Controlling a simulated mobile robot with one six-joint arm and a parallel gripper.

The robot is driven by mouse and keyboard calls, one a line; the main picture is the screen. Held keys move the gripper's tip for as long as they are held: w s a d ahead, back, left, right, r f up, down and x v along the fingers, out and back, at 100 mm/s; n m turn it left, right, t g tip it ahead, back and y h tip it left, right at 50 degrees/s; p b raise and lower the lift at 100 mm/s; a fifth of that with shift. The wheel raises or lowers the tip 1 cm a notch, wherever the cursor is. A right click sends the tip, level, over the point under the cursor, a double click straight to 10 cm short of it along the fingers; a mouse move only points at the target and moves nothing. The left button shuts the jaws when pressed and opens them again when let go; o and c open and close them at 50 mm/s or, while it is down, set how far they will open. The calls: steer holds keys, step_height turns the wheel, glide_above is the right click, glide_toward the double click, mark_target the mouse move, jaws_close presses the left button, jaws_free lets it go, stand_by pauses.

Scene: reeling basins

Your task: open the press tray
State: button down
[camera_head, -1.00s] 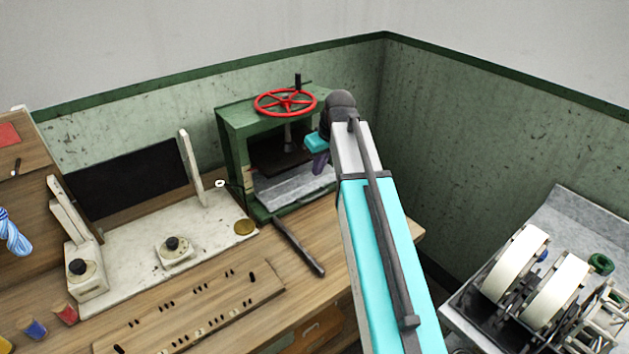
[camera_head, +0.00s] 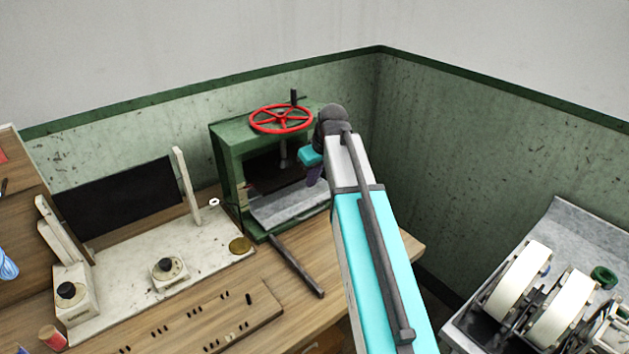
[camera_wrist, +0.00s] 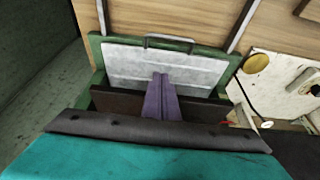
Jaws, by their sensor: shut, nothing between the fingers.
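The press is a green frame (camera_head: 228,172) with a red handwheel (camera_head: 282,119) on top, standing at the back of the wooden bench. Its grey metal tray (camera_head: 287,207) lies low inside the frame. In the wrist view the tray (camera_wrist: 130,68) shows as a pale scuffed plate with a dark bar handle (camera_wrist: 170,42) along its bench-side edge. My gripper (camera_head: 314,180) is at the right side of the press opening, partly hidden by my arm. In the wrist view my purple fingers (camera_wrist: 159,82) are shut and empty, overlapping the tray in the picture, apart from the handle. Whether they touch the tray cannot be told.
A dark bar (camera_head: 297,266) runs from the press front across the bench. A white slab (camera_head: 130,270) with knobs stands left of the press. Green walls (camera_head: 440,160) close in behind and right. A machine with white wheels (camera_head: 520,280) stands at lower right.

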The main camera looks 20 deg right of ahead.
steer(key=p, duration=0.2)
glide_toward(309, 207)
steer(key=w+f, duration=0.2)
steer(key=w+a+f, duration=0.1)
steer(key=w+f, duration=0.1)
steer(key=shift+a+f, duration=0.2)
steer(key=shift+f, duration=0.15)
steer(key=shift+s+d+p, duration=0.15)
steer(key=shift+s+p, duration=0.2)
steer(key=shift+s, duration=0.25)
steer(key=shift+s+d+p, duration=0.2)
steer(key=shift+s+p, duration=0.1)
steer(key=shift+s, duration=0.3)
steer(key=shift+s+d+f, duration=0.25)
steer(key=shift+s+f, duration=0.05)
steer(key=shift+s, duration=0.3)
steer(key=shift+d, duration=0.1)
steer(key=shift+s, duration=0.15)
